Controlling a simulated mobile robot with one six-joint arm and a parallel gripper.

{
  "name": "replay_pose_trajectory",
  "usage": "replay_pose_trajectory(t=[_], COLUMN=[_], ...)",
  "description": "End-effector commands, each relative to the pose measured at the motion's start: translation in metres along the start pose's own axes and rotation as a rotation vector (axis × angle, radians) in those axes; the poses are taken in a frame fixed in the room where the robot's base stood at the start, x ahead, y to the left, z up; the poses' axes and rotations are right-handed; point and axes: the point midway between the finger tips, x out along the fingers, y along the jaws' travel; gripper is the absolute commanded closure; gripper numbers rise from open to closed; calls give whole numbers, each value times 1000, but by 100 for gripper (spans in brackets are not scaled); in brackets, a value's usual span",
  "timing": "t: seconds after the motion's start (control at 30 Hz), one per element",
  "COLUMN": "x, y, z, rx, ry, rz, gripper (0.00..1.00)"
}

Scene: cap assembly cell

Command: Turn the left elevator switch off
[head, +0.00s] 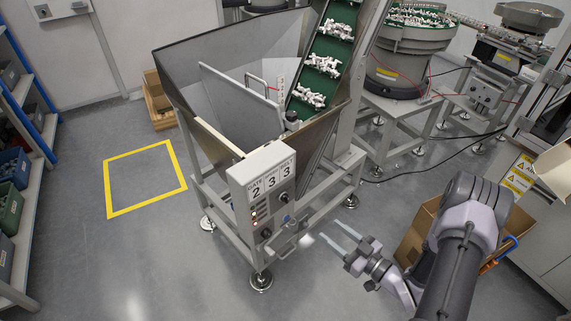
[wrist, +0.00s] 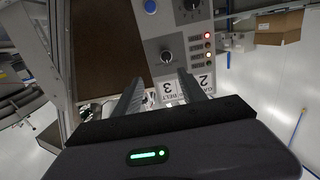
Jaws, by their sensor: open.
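The elevator's grey control box (head: 262,187) is on the front of a metal hopper (head: 222,62) with a green cleated belt (head: 322,64). It has an upper dark knob (head: 284,198) and a lower dark knob (head: 266,233). The wrist view shows the panel upside down, with the upper knob (wrist: 166,56) just beyond my fingertips and the lower knob (wrist: 190,5) at the top edge. I cannot read either knob's setting. My gripper (head: 329,229) is open and empty, right of the box; its fingers (wrist: 160,77) point at the panel, apart from the upper knob.
A blue button (wrist: 150,6) and a column of small lights, one red (wrist: 207,35), are near the knobs. A cardboard box (head: 415,232) is beside my arm. A bowl feeder (head: 400,62) stands behind. Floor in the yellow outline (head: 145,178) is clear.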

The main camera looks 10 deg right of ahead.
Motion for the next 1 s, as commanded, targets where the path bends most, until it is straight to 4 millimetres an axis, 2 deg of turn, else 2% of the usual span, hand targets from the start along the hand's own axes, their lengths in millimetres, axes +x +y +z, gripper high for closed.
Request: replay_pose_trajectory(t=[0.07,0.17,0.5,0.7,0.83,1.0], x=[-3,10,111,155,167,170], y=[-9,-12,-14,-14,-13,-13], z=[1,2,0,-3,-5,-6], rx=[9,5,2,4,5,6], ry=[33,41,41,39,39,38], rz=[-14,-22,-23,-19,-18,-16], gripper=[51,51,51,51,51,51])
